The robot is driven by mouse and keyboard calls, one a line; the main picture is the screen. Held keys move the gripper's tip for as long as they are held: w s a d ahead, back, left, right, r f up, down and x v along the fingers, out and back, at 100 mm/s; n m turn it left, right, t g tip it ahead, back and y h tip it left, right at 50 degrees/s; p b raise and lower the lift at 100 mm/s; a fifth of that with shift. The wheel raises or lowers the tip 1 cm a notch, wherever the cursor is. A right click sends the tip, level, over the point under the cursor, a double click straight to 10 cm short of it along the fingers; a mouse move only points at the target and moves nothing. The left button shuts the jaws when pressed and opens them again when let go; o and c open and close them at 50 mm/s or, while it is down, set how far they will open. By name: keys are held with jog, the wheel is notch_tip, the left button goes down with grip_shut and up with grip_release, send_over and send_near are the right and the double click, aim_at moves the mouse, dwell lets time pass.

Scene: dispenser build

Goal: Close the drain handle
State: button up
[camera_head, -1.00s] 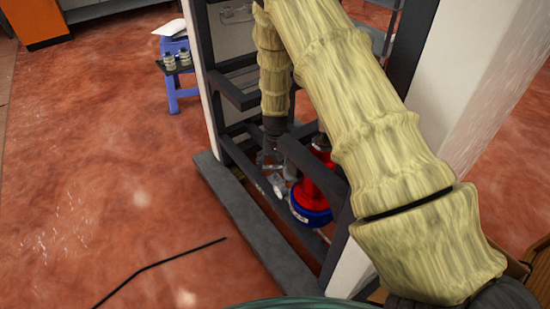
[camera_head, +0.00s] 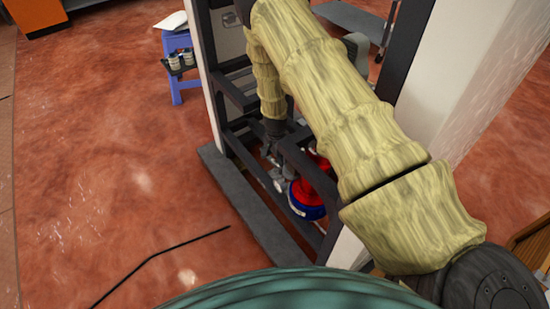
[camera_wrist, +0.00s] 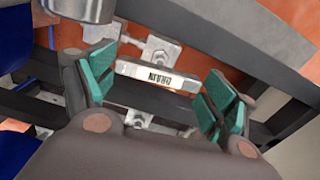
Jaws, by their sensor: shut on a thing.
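The drain handle (camera_wrist: 158,76) is a pale metal bar with a "DRAIN" label. It lies lengthwise between the two teal-padded fingers of my gripper (camera_wrist: 162,84) in the wrist view. The fingers are shut on its ends. Metal fittings (camera_wrist: 160,50) show just behind the handle. In the head view my gripper (camera_head: 275,160) is low inside the dark frame, beside the pipework. My arm hides much of that area, and the handle is too small to make out there.
A red and blue vessel (camera_head: 308,197) stands right of my gripper. Dark frame bars (camera_head: 240,150) surround the space. A grey base beam (camera_head: 250,210) lies on the floor. A blue stool (camera_head: 180,75) with bottles stands behind left. The red floor at left is mostly open.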

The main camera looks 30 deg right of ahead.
aim_at(276, 163)
jog(key=shift+d+m+p, duration=0.15)
jog(key=shift+m+p, duration=0.15)
jog(key=shift+m, duration=0.4)
jog(key=o, duration=0.9)
jog(key=shift+c, duration=0.2)
jog(key=shift+r, duration=0.15)
notch_tip(276, 163, up, 12)
jog(key=shift+f, duration=0.2)
